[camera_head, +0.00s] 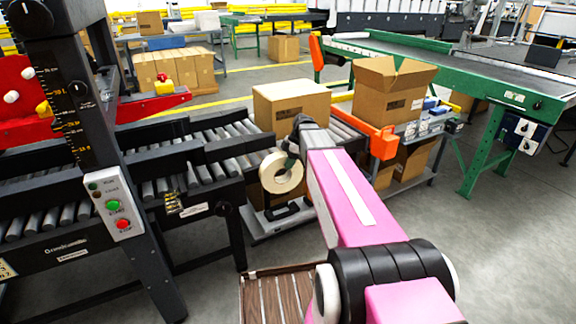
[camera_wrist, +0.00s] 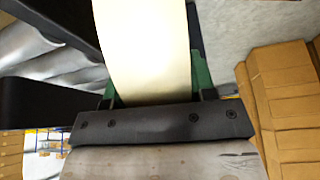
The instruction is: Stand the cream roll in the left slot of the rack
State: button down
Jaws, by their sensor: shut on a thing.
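The cream roll (camera_head: 281,173) is a disc with a dark hole in its middle, upright with its round face showing in the head view. It hangs at the end of my pink arm, in front of the roller conveyor. My gripper (camera_head: 291,156) is shut on it. In the wrist view the roll (camera_wrist: 146,45) shows as a pale band between the green fingers of my gripper (camera_wrist: 155,82). A black frame (camera_head: 284,213) on a grey platform lies just below the roll; I cannot tell whether it is the rack, and no slots can be made out.
A closed carton (camera_head: 291,106) sits on the roller conveyor (camera_head: 222,142) behind the roll. An open carton (camera_head: 388,90) stands to the right, near an orange bracket (camera_head: 379,140). A machine post with a button panel (camera_head: 117,204) stands left. Bare floor lies at right.

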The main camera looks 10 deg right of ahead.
aim_at(286, 175)
jog(key=shift+w+r+n+g, duration=0.2)
jog(key=shift+w+n+g, duration=0.1)
jog(key=shift+w+n, duration=0.45)
jog(key=shift+s+f, duration=0.1)
jog(key=shift+f, duration=3.95)
jog(key=shift+f, duration=0.5)
jog(key=shift+f, duration=0.35)
jog(key=shift+f, duration=0.35)
jog(key=shift+f, duration=1.05)
jog(key=shift+f, duration=0.5)
jog(key=shift+f, duration=0.7)
jog(key=shift+f, duration=0.2)
